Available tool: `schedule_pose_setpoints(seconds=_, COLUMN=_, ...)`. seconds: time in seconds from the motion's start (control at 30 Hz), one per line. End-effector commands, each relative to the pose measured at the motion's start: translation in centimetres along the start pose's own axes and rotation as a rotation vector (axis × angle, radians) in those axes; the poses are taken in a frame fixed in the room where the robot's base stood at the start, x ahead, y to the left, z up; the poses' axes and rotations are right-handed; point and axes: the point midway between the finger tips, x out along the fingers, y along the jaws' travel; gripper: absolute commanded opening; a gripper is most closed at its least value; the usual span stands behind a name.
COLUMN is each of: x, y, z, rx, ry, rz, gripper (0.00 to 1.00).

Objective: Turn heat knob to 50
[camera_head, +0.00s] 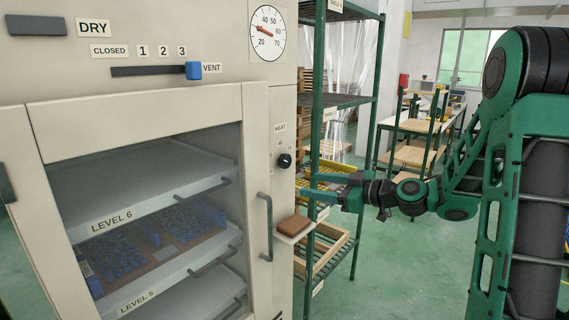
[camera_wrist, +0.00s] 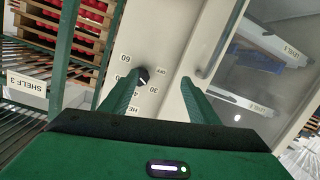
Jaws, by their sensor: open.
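The heat knob (camera_head: 285,160) is a small round black knob under a HEAT label on the cream cabinet's side panel. My gripper (camera_head: 312,190) is to the right of the panel and below the knob in the head view. In the wrist view its fingers (camera_wrist: 161,78) are apart and empty. The left fingertip overlaps the knob's edge in the picture; I cannot tell whether they touch.
A round dial (camera_head: 267,31) above has a red needle near the 30 side. A blue vent slider (camera_head: 193,71) sits near VENT. A door handle (camera_head: 266,226) and a small shelf with a brown block (camera_head: 294,225) are close by. A green rack (camera_head: 345,101) stands behind my gripper.

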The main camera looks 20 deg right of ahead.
Motion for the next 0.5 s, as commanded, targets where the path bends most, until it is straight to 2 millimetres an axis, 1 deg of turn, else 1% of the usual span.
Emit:
schedule_pose_setpoints(seconds=0.03, x=0.0, y=1.0, z=-0.5, rx=-0.006, ry=0.047, rz=0.024, gripper=0.55)
schedule_pose_setpoints(seconds=0.1, x=-0.1, y=2.0, z=-1.4, rx=-0.019, ry=0.099, rz=0.053, gripper=0.55)
schedule_pose_setpoints(seconds=0.2, x=-0.1, y=2.8, z=-2.0, rx=-0.029, ry=0.138, rz=0.076, gripper=0.55)
schedule_pose_setpoints(seconds=0.27, x=0.1, y=2.9, z=-2.2, rx=-0.031, ry=0.147, rz=0.079, gripper=0.55)
schedule_pose_setpoints(seconds=0.37, x=1.1, y=2.8, z=-2.5, rx=-0.033, ry=0.149, rz=0.077, gripper=0.55)
schedule_pose_setpoints(seconds=0.5, x=3.5, y=2.6, z=-2.9, rx=-0.033, ry=0.151, rz=0.070, gripper=0.55)
